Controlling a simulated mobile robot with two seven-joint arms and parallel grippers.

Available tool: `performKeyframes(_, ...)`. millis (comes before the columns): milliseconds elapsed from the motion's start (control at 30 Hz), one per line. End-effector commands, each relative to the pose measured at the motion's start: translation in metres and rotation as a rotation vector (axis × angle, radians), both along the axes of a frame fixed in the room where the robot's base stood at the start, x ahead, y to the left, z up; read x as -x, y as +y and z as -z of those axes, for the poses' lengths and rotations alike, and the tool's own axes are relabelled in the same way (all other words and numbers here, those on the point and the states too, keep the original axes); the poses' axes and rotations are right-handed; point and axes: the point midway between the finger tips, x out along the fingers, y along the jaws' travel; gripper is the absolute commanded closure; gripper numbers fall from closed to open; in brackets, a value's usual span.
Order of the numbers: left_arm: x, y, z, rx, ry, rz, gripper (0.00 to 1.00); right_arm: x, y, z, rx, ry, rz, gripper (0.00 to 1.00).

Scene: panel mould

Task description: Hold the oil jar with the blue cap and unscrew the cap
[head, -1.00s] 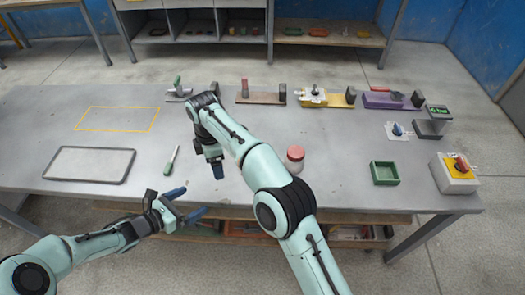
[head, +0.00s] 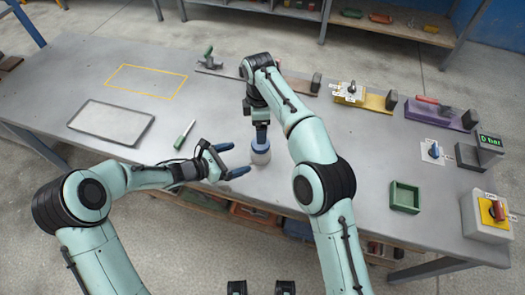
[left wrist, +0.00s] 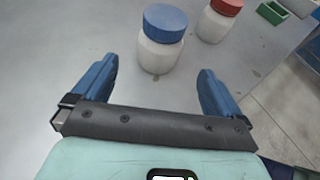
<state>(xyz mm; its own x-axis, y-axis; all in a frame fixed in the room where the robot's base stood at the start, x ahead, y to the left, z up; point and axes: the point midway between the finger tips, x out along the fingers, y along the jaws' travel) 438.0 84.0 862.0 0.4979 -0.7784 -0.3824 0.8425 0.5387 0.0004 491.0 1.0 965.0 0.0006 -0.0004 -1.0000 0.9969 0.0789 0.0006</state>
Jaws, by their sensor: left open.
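The oil jar with the blue cap, a pale jar (head: 260,157), stands upright near the table's front edge. In the left wrist view its blue cap (left wrist: 165,22) and white body (left wrist: 158,57) show clearly, ahead of and between the fingertips. My left gripper (head: 240,158) is open and empty, just left of the jar, its fingers pointing at it; its fingers also frame the left wrist view (left wrist: 156,75). My right gripper (head: 262,132) points down above the jar and overlaps the cap in the head view. Its finger opening cannot be made out. In the left wrist view nothing touches the cap.
A red-capped jar (left wrist: 213,25) stands close to the blue-capped one; my right arm hides it in the head view. A green-handled tool (head: 185,134) and a grey tray (head: 111,122) lie left. A green box (head: 404,197) and a switch box (head: 488,214) stand right.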

Motion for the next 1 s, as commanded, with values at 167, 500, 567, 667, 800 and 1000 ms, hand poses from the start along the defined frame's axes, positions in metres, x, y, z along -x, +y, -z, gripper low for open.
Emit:
performKeyframes(167,-0.018,-0.030,0.015,0.002,0.001,0.005,0.00,0.000,0.000,0.000,0.000,0.000,0.000,0.16)
performKeyframes(500,-0.046,-0.073,0.036,0.001,0.000,0.002,0.00,0.000,0.000,0.000,0.000,0.000,0.000,0.16)
performKeyframes(567,-0.049,-0.078,0.038,0.001,0.000,0.002,0.00,0.000,0.000,0.000,0.000,0.000,0.000,0.16)
performKeyframes(667,-0.052,-0.083,0.040,0.001,0.000,0.001,0.00,0.000,0.000,0.000,0.000,0.000,0.000,0.16)
performKeyframes(800,-0.054,-0.084,0.041,0.001,-0.001,0.000,0.00,0.000,0.000,0.000,0.000,0.000,0.000,0.16)
performKeyframes(1000,-0.054,-0.084,0.041,0.001,-0.001,0.000,0.03,0.000,0.000,0.000,0.000,0.000,0.000,0.16)
